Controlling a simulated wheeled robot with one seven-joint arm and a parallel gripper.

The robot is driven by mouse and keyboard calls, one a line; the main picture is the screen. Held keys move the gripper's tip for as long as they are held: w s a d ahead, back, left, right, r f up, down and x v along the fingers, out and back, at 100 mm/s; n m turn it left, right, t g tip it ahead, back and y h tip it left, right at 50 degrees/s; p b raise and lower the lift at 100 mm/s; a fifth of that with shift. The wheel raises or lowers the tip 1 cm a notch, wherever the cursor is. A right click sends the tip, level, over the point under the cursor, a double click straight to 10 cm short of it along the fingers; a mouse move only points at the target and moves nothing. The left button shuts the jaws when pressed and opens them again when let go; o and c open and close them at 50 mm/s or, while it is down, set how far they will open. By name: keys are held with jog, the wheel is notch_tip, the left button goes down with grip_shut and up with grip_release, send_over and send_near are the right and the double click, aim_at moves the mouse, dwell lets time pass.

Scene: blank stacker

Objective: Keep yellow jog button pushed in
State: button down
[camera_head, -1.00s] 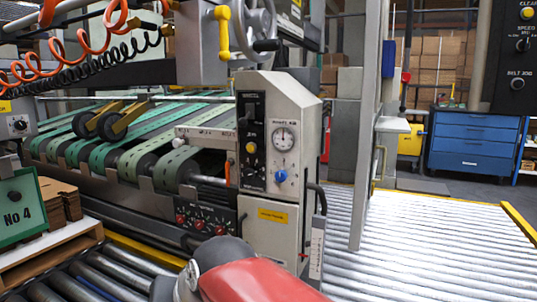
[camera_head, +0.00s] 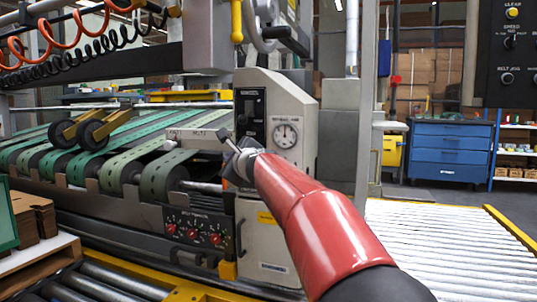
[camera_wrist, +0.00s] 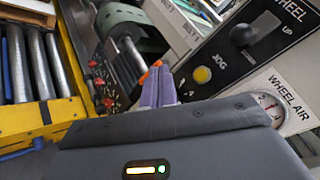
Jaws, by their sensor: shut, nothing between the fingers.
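The yellow jog button (camera_wrist: 202,74) is a small round button on a black panel (camera_wrist: 238,52) marked JOG and WHEEL, seen in the wrist view. In the head view my gripper and wrist hide it. My gripper (camera_wrist: 158,86) is shut and empty, its purple-grey fingers side by side, left of the button in the wrist view. The fingertips look apart from the button. In the head view my gripper (camera_head: 235,150) is in front of the grey control box (camera_head: 262,225), with my red arm reaching up from the lower right.
A black lever knob (camera_wrist: 243,34) sits beside the button, and a round gauge (camera_head: 286,135) lies to its right. Red knobs (camera_head: 192,234) are on a lower panel. Green belts (camera_head: 165,172) run to the left; a roller bed (camera_head: 450,250) lies to the right.

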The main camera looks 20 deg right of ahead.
jog(key=shift+w+d+r+m, duration=0.1)
jog(key=shift+w+d+m, duration=0.2)
jog(key=shift+w+d, duration=0.1)
jog(key=w+d+p, duration=0.2)
jog(key=w+d, duration=0.3)
jog(key=w, duration=0.2)
dwell(0.4)
jog(key=shift+d+r, duration=0.1)
dwell(1.8)
jog(key=shift+w+d+p, duration=0.2)
jog(key=shift+w+p, duration=0.1)
jog(key=shift+p, duration=0.1)
